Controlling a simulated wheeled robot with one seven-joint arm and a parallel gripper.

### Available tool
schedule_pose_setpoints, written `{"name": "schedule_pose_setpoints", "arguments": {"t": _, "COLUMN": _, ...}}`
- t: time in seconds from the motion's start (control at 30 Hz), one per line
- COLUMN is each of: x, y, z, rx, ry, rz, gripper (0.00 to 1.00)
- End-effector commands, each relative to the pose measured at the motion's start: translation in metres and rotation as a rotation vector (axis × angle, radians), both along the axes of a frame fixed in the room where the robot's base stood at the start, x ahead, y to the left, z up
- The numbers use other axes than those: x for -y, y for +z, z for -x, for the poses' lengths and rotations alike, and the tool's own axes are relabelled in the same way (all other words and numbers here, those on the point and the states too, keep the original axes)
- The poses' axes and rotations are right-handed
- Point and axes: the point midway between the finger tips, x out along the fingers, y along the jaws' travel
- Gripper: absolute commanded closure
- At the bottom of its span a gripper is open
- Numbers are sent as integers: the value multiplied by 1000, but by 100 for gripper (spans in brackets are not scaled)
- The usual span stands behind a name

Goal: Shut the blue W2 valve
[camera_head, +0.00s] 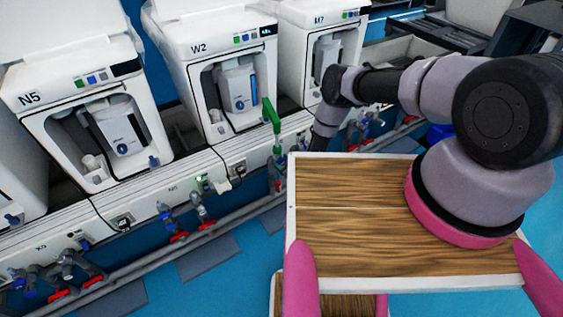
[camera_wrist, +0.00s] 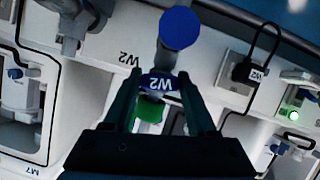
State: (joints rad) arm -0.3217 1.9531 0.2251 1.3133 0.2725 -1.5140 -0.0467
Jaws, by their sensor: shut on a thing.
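A round blue knob (camera_wrist: 179,28) on a grey stem lies just beyond the fingertips. A green part (camera_wrist: 148,110) shows between the fingers, nearer the palm.
Machines N5 (camera_head: 85,105) and M7 (camera_head: 322,50) stand either side of W2. Red-handled valves (camera_head: 204,221) line the rail below. A black cable and plug (camera_wrist: 247,70) are close to the gripper in the wrist view. A wood-topped tray (camera_head: 345,205) fills the foreground.

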Motion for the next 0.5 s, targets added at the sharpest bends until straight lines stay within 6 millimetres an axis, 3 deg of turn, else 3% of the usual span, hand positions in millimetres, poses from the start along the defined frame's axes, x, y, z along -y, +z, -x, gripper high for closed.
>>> {"name": "schedule_pose_setpoints", "arguments": {"t": 0.5, "x": 1, "y": 1, "z": -1, "rx": -125, "ry": 0, "rz": -188, "gripper": 98}}
